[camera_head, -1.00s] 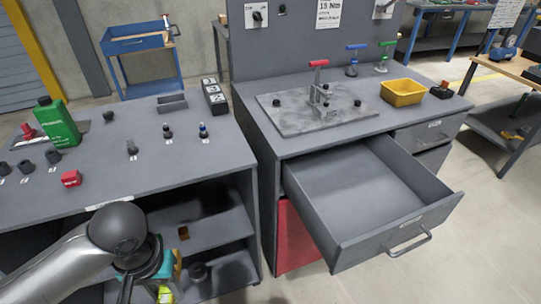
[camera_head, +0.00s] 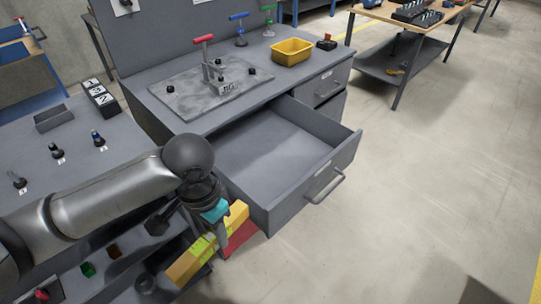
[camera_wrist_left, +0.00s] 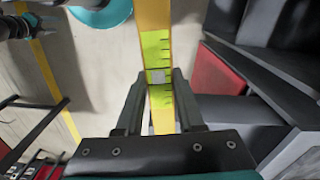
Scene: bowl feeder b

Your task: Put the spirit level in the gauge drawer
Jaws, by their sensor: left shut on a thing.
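The spirit level (camera_head: 190,262) is a long yellow bar with a lime-green middle part, held tilted in the head view. My left gripper (camera_head: 214,224) is shut on it near the middle, and the fingers hide part of it. In the left wrist view the level (camera_wrist_left: 154,20) runs up between the two fingers (camera_wrist_left: 160,92). An open, empty grey drawer (camera_head: 313,190) stands out from the workbench, right of and above the gripper in the picture. Its label is too small to read. The level is outside the drawer, near its front left side. My right gripper is not in view.
The bench top carries a metal plate with a red-handled clamp (camera_head: 203,39) and a yellow bin (camera_head: 292,51). A closed drawer (camera_head: 332,82) is beyond the open one. A side bench (camera_head: 106,160) with shelves below is at left. The floor at right is clear.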

